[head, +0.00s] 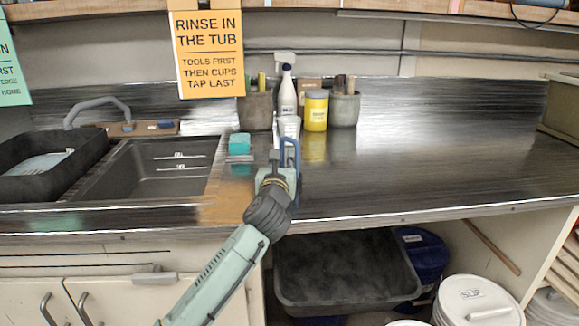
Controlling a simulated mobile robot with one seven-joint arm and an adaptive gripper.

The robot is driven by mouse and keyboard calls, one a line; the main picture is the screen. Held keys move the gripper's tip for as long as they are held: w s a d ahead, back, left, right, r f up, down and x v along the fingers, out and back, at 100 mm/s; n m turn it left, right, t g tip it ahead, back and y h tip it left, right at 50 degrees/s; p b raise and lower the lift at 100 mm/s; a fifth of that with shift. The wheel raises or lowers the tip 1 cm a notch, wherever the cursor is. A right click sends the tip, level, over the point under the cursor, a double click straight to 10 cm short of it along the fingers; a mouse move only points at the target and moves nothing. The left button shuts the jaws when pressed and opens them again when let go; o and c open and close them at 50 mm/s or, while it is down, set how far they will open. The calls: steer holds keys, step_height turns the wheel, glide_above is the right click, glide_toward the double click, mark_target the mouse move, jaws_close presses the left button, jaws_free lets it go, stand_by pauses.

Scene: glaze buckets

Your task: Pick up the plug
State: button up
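I cannot make out the plug for certain in the head view; it may be hidden by my gripper or too small to tell. My gripper (284,158) is over the counter, just right of the sink (150,178), seen from behind. A grey part and a blue curved piece (291,150) show at its far end; I cannot tell whether the blue piece belongs to the gripper. Its fingertips and anything between them are hidden. Small light items (180,155) show in the sink, too small to identify.
A teal sponge (239,143) lies left of my gripper. Behind stand a spray bottle (287,92), a yellow jar (316,111) and two tool pots (345,108). A black tub (42,160) is at far left. The counter (440,165) is clear on the right.

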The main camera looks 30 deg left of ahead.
steer(key=shift+w+a, duration=0.1)
steer(key=shift+w, duration=0.15)
steer(key=shift+c, duration=0.4)
jaws_close()
